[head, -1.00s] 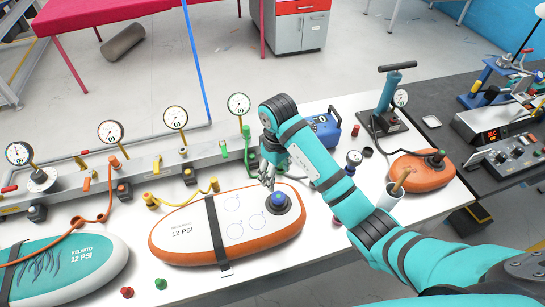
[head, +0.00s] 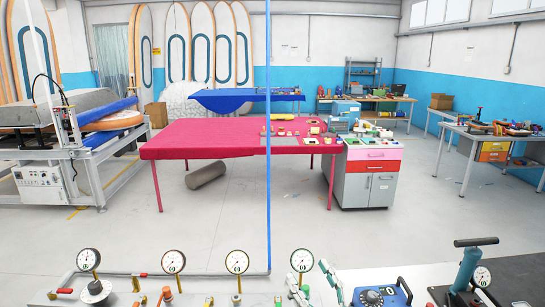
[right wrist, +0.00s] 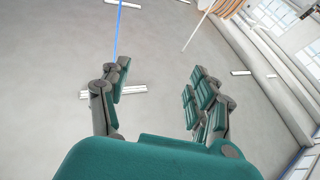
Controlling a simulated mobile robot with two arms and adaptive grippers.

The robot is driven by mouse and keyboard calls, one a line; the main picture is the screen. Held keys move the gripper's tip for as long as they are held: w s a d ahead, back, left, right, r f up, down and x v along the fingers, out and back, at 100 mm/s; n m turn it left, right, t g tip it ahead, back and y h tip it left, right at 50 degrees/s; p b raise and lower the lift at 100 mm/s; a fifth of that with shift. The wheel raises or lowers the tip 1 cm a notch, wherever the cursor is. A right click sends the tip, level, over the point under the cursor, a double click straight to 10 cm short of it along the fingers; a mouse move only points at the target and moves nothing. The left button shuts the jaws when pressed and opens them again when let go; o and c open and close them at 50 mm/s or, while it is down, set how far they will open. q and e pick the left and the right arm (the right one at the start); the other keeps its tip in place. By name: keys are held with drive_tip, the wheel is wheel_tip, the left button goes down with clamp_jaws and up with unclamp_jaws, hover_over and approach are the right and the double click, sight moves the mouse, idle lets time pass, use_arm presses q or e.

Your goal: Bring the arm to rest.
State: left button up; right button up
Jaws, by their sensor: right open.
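My right gripper (head: 314,283) pokes up at the bottom edge of the head view, in front of the row of gauges. Only its fingers show there; the rest of the arm is below the frame. In the right wrist view the same gripper (right wrist: 155,97) has its fingers wide apart with nothing between them. Behind them is a grey surface with white light strips, which looks like the ceiling. My left gripper is in neither view.
Pressure gauges (head: 237,262) stand along the bench, with a blue pump box (head: 380,296) and a hand pump (head: 470,270) at right. A blue upright hose (head: 268,150) rises at centre. Beyond are a red-covered table (head: 200,139), a grey cabinet (head: 368,184) and open floor.

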drive_tip(key=s+d+f+m+t+h, duration=0.1)
drive_tip(key=d+f+m+h, duration=0.3)
drive_tip(key=d+m+h, duration=0.55)
drive_tip(key=s+d+f+g+h, duration=0.5)
drive_tip(key=d+f+g, duration=0.1)
drive_tip(key=d+f, duration=0.25)
drive_tip(key=s+a+f+n+g+y, duration=0.2)
drive_tip(key=s+f+g, duration=0.4)
drive_tip(key=s, duration=0.4)
drive_tip(key=s+a+f+n+g+y, duration=0.1)
drive_tip(key=s+a+f+n+g, duration=0.15)
drive_tip(key=s+f+g, duration=0.55)
drive_tip(key=s+f+t+b, duration=0.1)
drive_tip(key=s+f+b, duration=0.15)
drive_tip(key=f, duration=0.95)
drive_tip(key=s+f+b, duration=0.1)
drive_tip(key=f+b, duration=0.2)
drive_tip(key=f, duration=0.9)
drive_tip(key=s+f+t+b, duration=0.1)
drive_tip(key=f+b, duration=0.2)
drive_tip(key=f, duration=0.9)
drive_tip(key=s+d+f+b, duration=0.1)
drive_tip(key=s+f+b, duration=0.2)
drive_tip(key=s+f, duration=0.5)
drive_tip(key=s+d+f+g+b, duration=0.1)
drive_tip(key=s+f+b, duration=0.2)
drive_tip(key=s+f, duration=0.5)
wheel_tip(320, 180, down, 4)
drive_tip(key=shift+d+f, duration=0.2)
drive_tip(key=shift+d, duration=0.1)
